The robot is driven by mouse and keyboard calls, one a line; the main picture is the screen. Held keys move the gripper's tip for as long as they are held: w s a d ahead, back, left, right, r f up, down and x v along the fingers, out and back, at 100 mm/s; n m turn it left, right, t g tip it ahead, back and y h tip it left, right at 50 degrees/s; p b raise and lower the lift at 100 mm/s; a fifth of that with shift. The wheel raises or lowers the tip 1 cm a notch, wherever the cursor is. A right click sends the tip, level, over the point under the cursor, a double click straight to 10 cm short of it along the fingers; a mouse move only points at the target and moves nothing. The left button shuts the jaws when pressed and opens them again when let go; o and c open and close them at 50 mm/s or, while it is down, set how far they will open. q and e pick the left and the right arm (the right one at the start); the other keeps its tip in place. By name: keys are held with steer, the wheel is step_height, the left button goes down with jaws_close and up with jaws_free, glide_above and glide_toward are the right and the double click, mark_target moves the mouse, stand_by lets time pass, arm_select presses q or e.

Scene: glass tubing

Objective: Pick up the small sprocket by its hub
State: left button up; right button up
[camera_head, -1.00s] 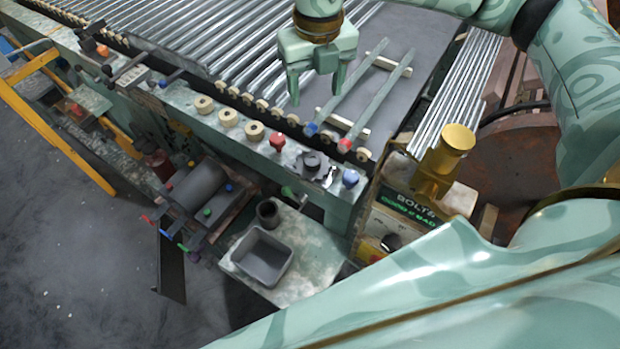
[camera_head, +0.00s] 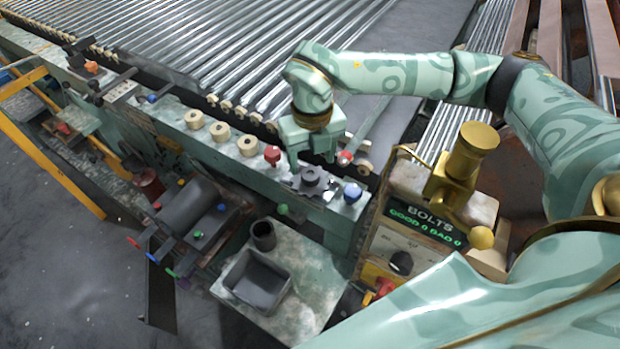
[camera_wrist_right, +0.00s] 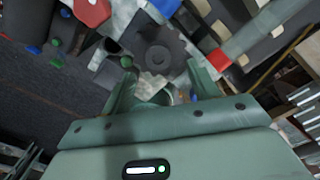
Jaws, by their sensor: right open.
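The small sprocket (camera_head: 311,182) is a dark toothed disc with a raised round hub. It lies flat on the pale green machine ledge (camera_head: 223,155). In the right wrist view the sprocket (camera_wrist_right: 158,55) is ahead of the fingertips, its hub roughly centred between them. My right gripper (camera_head: 311,163) is open and empty, fingers pointing down, just behind and above the sprocket in the head view. It shows in the wrist view (camera_wrist_right: 160,65) with the fingers spread wide. I cannot tell the exact height gap. My left gripper is not in view.
A red knob (camera_head: 272,155) stands left of the sprocket and a blue knob (camera_head: 352,192) right of it. A red-tipped rod (camera_head: 344,158) is close behind. A grey bin (camera_head: 258,282) sits below in front.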

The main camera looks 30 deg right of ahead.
mark_target(311, 175)
step_height(311, 175, down, 5)
steer(key=shift+r+b, duration=0.1)
steer(key=shift+b, duration=0.4)
steer(key=c, duration=1.2)
steer(key=shift+c, duration=0.2)
steer(key=shift+r, duration=0.1)
